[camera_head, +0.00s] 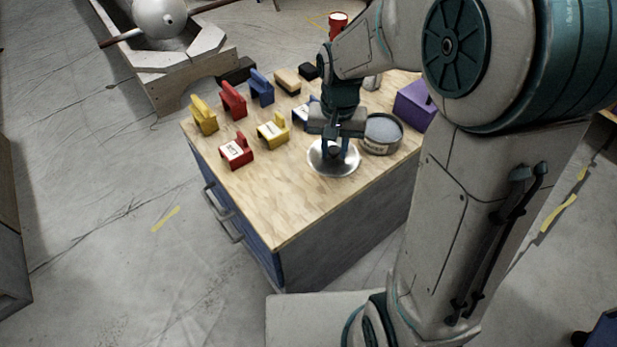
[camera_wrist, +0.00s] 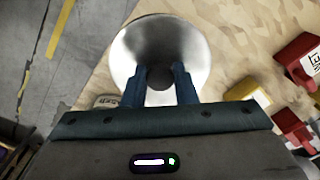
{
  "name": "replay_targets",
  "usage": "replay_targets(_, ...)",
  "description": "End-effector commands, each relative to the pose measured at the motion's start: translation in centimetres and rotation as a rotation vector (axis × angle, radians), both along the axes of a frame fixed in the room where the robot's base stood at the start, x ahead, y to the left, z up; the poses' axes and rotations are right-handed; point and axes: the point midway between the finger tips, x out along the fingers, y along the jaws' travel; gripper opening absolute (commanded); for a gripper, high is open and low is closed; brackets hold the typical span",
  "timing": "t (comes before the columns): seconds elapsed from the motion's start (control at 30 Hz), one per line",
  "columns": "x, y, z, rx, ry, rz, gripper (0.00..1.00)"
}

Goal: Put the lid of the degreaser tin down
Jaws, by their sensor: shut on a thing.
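The lid (camera_head: 334,167) is a round, shiny metal disc with a dark knob in its middle. In the wrist view the lid (camera_wrist: 158,40) lies under my fingers, its knob between them. My gripper (camera_head: 335,152) is shut on the lid's knob; its blue fingertips also show in the wrist view (camera_wrist: 160,86). The lid is at or just above the wooden top; I cannot tell whether it touches. The degreaser tin (camera_head: 396,148) stands open just right of the lid in the head view, with grey contents and a label on its side.
The wooden-topped cabinet (camera_head: 270,215) has clear room at its front left. Red, yellow and blue labelled holders, including a red one (camera_head: 237,152) and a yellow one (camera_head: 272,131), stand left of my gripper. A purple box (camera_head: 414,104) is at the right.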

Motion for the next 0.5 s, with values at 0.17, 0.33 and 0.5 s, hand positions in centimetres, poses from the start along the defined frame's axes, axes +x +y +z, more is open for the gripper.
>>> replay_targets(0.17, -1.3, 3.7, -2.5, -0.001, 0.002, 0.006, 0.04)
replay_targets(0.33, -1.9, 5.4, -3.6, 0.000, 0.001, 0.001, 0.04)
replay_targets(0.5, -1.9, 5.6, -4.6, -0.001, 0.002, -0.003, 0.04)
